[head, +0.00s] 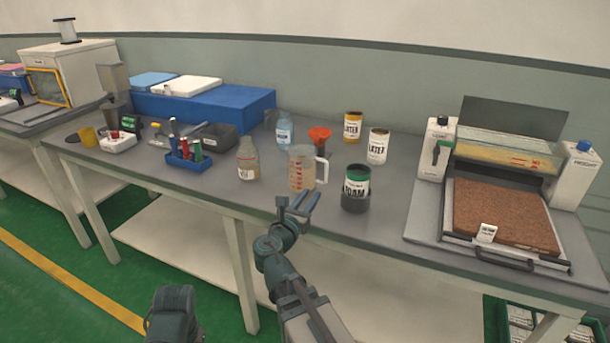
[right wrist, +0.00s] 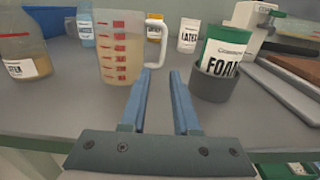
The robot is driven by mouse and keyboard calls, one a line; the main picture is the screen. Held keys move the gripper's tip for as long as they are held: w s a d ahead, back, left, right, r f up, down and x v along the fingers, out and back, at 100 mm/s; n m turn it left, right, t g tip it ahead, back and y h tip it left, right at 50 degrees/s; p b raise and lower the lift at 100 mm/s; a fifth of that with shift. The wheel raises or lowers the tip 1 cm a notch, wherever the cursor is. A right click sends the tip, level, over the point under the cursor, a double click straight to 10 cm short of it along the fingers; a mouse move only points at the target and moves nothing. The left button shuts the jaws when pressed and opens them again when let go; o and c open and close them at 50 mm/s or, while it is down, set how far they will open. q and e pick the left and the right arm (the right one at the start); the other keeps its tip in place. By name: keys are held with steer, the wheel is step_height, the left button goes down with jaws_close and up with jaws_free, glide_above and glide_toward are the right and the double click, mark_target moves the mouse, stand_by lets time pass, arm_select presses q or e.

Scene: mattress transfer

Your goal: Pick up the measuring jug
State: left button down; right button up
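The measuring jug (head: 302,170) is clear, with red graduation marks and a pale handle on its right side. It stands upright on the grey table (head: 390,215) near the front edge. In the right wrist view the jug (right wrist: 120,50) is ahead and to the left, with its handle (right wrist: 155,40) nearly in line with the fingers. My right gripper (head: 296,203) is open and empty, just in front of the jug and apart from it. Its two blue fingers (right wrist: 161,82) show in the right wrist view. My left gripper is not seen; a dark arm part shows at the bottom.
A green FOAM can (head: 356,184) in a dark holder stands right of the jug. A labelled bottle (head: 248,160) stands left. A red funnel (head: 319,136) and LATEX cans (head: 377,147) are behind. A machine with a brown slab (head: 500,212) fills the right.

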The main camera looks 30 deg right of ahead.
mark_target(325, 178)
steer(key=x, duration=0.6)
steer(key=shift+w, duration=0.1)
steer(key=shift+w+d, duration=0.15)
steer(key=shift+d, duration=0.15)
steer(key=x, duration=0.5)
steer(key=shift+d+f, duration=0.2)
steer(key=shift+f, duration=0.05)
jaws_close()
stand_by(0.9)
